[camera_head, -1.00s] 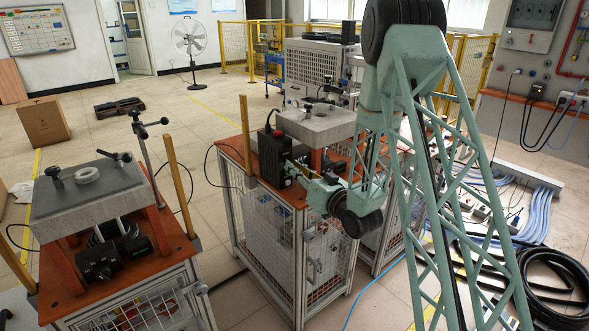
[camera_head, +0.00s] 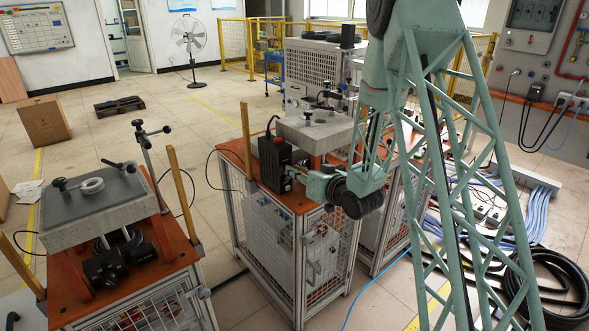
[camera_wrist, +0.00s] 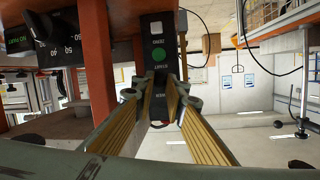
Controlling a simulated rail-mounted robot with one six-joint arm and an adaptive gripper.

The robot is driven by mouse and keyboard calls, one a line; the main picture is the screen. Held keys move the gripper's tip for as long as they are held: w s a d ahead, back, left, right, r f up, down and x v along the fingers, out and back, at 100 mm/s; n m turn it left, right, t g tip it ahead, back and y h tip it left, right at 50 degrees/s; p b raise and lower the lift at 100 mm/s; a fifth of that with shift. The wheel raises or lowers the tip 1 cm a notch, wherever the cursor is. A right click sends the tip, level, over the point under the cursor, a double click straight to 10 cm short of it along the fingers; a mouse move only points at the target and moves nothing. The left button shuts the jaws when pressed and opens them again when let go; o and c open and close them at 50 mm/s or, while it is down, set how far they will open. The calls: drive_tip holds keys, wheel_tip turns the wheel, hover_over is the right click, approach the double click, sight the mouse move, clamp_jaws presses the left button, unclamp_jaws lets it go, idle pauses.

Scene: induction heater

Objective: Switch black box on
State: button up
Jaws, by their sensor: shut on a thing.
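The black box (camera_head: 274,163) stands upright on the orange top of the middle bench, beside the grey block. My gripper (camera_head: 297,173) is at the box's right-hand front face, small and partly hidden by my wrist in the head view. In the wrist view, the box's narrow front panel (camera_wrist: 157,28) shows a white button (camera_wrist: 156,27) and a green START button (camera_wrist: 159,56). My gripper (camera_wrist: 162,92) has its fingertips just below the green button, shut on a dark part at the panel. Whether the switch is on cannot be told.
A yellow post (camera_head: 247,140) stands at the box's left. A grey slab (camera_head: 315,130) is close behind it. Another bench (camera_head: 190,262) stands at the left, with clear floor between.

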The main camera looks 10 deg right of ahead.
drive_tip(key=shift+r+g+h+p, duration=0.5)
drive_tip(key=shift+r+g+p, duration=0.45)
drive_tip(key=shift+p, duration=1.4)
drive_tip(key=g+p, duration=0.1)
drive_tip(key=p, duration=0.1)
drive_tip(key=g+p, duration=0.1)
drive_tip(key=p, duration=0.1)
drive_tip(key=shift+w+a+r+h, duration=0.1)
drive_tip(key=shift+w+r+h, duration=0.1)
drive_tip(key=shift+h, duration=0.1)
drive_tip(key=g+p, duration=0.1)
drive_tip(key=p, duration=0.2)
drive_tip(key=r+g+h+p, duration=0.1)
drive_tip(key=p, duration=0.2)
drive_tip(key=shift+w+a+n+p, duration=0.1)
drive_tip(key=shift+w+n+p, duration=0.1)
drive_tip(key=shift+n+p, duration=0.15)
drive_tip(key=shift+g+p, duration=0.45)
drive_tip(key=shift+p, duration=0.7)
drive_tip(key=o, duration=0.8)
drive_tip(key=shift+w, duration=0.1)
drive_tip(key=shift+o, duration=0.2)
drive_tip(key=v, duration=1.2)
drive_tip(key=shift+a, duration=0.2)
